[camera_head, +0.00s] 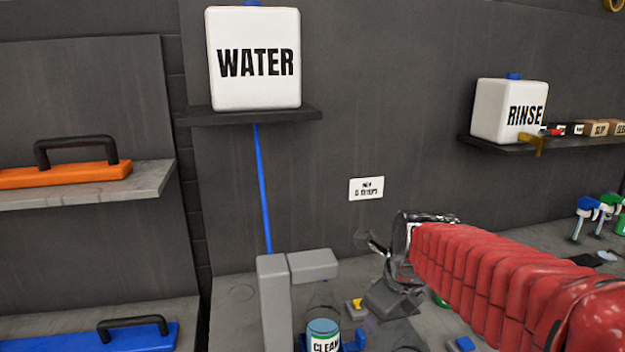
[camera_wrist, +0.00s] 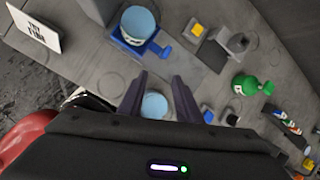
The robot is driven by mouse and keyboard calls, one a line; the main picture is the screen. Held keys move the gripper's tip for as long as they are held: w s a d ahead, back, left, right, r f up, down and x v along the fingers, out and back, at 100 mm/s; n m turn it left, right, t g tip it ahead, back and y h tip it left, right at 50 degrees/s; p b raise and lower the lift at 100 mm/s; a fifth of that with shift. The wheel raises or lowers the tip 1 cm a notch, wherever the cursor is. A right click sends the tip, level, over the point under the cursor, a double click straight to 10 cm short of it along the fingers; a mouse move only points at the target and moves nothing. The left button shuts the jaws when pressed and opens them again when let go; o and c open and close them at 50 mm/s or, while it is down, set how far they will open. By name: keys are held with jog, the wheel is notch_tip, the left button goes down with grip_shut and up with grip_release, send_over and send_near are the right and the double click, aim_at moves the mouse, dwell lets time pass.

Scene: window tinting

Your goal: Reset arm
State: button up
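My arm reaches in from the right of the head view under a ribbed red cover. My gripper (camera_wrist: 159,78) shows in the wrist view with its two dark fingers spread apart. A pale blue round top (camera_wrist: 154,105) shows between the fingers, with a gap on each side; I cannot tell how far below it is. In the head view the gripper end is small and dark near the wall, over the bench, and its fingers are hard to make out.
A CLEAN container (camera_head: 323,336) stands on the bench beside a grey tap block (camera_head: 272,300). A WATER tank (camera_head: 254,60) and RINSE tank (camera_head: 509,110) sit on wall shelves. A green bottle (camera_wrist: 247,84) and spray bottles (camera_head: 585,215) stand on the bench.

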jog(key=s+d+n, duration=0.1)
jog(key=s+n, duration=0.8)
jog(key=n, duration=0.5)
jog(key=s+d+f+n+t, duration=0.1)
jog(key=s+n, duration=0.8)
jog(key=n, duration=0.4)
jog(key=shift+d+n+h, duration=0.2)
jog(key=shift+n+h, duration=0.2)
